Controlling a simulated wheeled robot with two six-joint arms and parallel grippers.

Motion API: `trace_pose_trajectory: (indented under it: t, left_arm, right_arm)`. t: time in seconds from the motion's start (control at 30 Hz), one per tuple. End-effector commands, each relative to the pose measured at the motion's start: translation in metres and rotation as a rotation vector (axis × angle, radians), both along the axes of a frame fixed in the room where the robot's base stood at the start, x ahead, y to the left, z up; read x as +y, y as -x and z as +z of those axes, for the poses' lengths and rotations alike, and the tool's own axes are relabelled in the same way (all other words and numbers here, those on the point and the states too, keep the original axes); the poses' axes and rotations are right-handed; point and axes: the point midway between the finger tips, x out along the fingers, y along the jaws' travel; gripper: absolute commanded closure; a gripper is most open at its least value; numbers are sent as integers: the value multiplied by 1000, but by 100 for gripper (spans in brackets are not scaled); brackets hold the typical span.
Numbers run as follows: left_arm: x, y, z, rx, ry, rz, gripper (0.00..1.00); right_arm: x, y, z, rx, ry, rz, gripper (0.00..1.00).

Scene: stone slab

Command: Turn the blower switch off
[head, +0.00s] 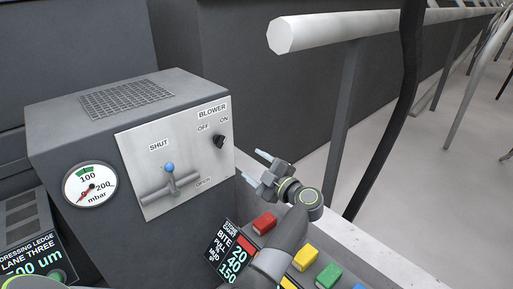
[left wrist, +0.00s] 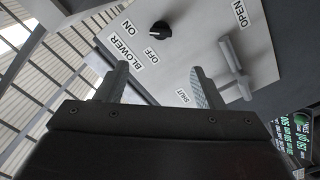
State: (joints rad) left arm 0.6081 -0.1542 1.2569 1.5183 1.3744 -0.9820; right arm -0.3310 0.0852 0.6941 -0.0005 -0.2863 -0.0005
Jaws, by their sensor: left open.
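The blower switch (head: 219,141) is a small black rotary knob on the upper right of a light metal panel (head: 150,206), under the BLOWER, OFF and ON labels. In the left wrist view the knob (left wrist: 161,31) lies ahead of the fingers, and its pointer seems turned toward ON. My left gripper (head: 256,168) is open and empty, to the right of and below the knob, apart from it. In the left wrist view its two fingers (left wrist: 158,75) stand wide apart with the panel beyond them. My right gripper is not in view.
A pressure gauge (head: 90,186) is to the left. Red (head: 264,223), yellow (head: 305,258) and green (head: 328,276) blocks lie below my gripper. A pale rail (head: 350,27) runs behind at right.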

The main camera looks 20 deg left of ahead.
Motion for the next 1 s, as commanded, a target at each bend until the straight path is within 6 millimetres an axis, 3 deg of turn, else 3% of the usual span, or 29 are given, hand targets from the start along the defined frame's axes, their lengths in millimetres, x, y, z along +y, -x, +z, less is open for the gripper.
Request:
trace_pose_trajectory:
  t: [0.17,0.47,0.8,1.0]
  left_arm:
    - [9,-3,3,1,22,12,38]
    - [64,-26,4,0,16,13,38]
    - [130,-53,3,1,17,12,38]
    - [153,-63,2,1,19,10,38]
  right_arm:
    - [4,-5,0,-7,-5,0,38]
    - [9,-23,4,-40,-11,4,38]
    - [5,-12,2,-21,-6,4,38]
    - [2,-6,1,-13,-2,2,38]
